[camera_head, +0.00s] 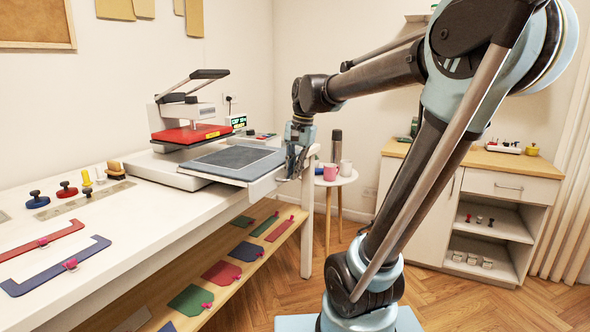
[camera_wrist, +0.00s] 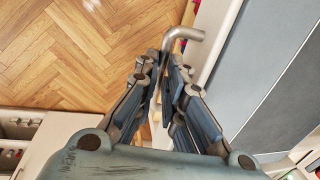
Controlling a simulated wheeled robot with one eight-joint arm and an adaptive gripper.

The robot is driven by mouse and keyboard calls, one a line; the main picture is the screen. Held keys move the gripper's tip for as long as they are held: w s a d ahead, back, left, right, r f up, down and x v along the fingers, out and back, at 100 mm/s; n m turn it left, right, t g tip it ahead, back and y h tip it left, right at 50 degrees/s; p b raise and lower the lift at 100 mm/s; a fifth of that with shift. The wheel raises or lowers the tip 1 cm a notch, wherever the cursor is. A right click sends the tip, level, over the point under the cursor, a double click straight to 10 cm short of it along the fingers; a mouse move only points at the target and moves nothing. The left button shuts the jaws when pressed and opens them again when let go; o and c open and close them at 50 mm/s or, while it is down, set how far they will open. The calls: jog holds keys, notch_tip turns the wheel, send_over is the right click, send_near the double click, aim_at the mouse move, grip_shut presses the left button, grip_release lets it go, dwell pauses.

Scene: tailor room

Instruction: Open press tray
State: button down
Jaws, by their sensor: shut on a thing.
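The heat press (camera_head: 187,115) stands on the white table, with a red upper plate and a raised black handle. Its press tray (camera_head: 232,157), with a dark grey pad, is slid out to the right of the press, its front overhanging the table edge. In the wrist view the grey pad of the tray (camera_wrist: 277,95) fills the right side. My gripper (camera_head: 297,160) is at the tray's front edge. In the wrist view my gripper (camera_wrist: 172,75) is shut on the bent metal tray handle (camera_wrist: 185,35), its fingers on either side of the bar.
Stamps and coloured templates lie on the table (camera_head: 150,217) at left. A wooden-topped cabinet (camera_head: 510,165) is at right. The wooden floor (camera_wrist: 75,50) is open.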

jog(key=shift+d, duration=0.15)
jog(key=c, duration=1.7)
grip_release()
jog(key=shift+r, duration=0.15)
jog(key=r, duration=0.3)
jog(key=d+r, duration=0.1)
jog(key=r, duration=0.3)
jog(key=s+d+r, duration=0.1)
jog(key=r, duration=0.3)
jog(key=shift+r, duration=0.2)
jog(key=s+d+f+n, duration=0.2)
jog(key=s+f, duration=0.3)
jog(key=f, duration=0.5)
jog(key=s+d+f+n+h, duration=0.1)
jog(key=s+d+f, duration=0.4)
jog(key=f, duration=0.5)
jog(key=s+d+f+n+t, duration=0.1)
jog(key=s+d+f+n, duration=0.2)
jog(key=s+f, duration=0.4)
jog(key=shift+d+f+h, duration=0.15)
jog(key=shift+f+h, duration=0.05)
jog(key=shift+f, duration=0.7)
jog(key=shift+d+f+h, duration=0.15)
jog(key=shift+f+h, duration=0.05)
jog(key=shift+f, duration=0.7)
